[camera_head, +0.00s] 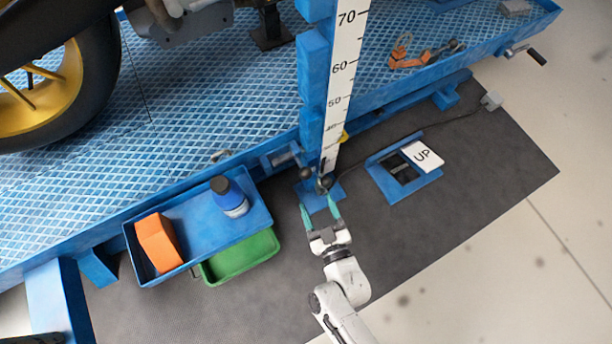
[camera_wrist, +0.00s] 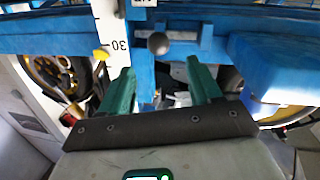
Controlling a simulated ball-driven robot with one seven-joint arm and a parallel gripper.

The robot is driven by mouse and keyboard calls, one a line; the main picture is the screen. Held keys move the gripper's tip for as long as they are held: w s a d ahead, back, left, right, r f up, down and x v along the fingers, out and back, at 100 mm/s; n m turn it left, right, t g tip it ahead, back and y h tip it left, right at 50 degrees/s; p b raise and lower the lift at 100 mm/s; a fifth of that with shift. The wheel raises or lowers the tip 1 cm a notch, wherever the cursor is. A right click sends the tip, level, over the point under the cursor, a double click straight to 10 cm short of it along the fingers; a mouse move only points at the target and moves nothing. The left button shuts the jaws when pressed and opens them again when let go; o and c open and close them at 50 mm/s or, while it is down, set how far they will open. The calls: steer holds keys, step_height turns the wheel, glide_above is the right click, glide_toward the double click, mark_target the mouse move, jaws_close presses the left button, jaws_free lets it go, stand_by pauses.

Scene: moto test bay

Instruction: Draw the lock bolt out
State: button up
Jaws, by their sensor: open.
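The bolt's shaft behind the knob is hidden.
A pedal frame (camera_head: 395,190) with an "UP" plate (camera_head: 422,156) lies right. A yellow knob (camera_wrist: 101,53) sits beside the scale.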

mark_target(305, 174)
steer(key=shift+t, duration=0.4)
steer(key=b+x, duration=0.1)
steer(key=x, duration=0.2)
steer(key=b+x, duration=0.1)
steer(key=x, duration=0.3)
steer(key=b+x, duration=0.1)
steer(key=x, duration=0.2)
steer(key=shift+w+a+f, duration=0.1)
steer(key=shift+w+f, duration=0.05)
steer(key=shift+f, duration=0.15)
steer(key=shift+c, duration=0.4)
jaws_close()
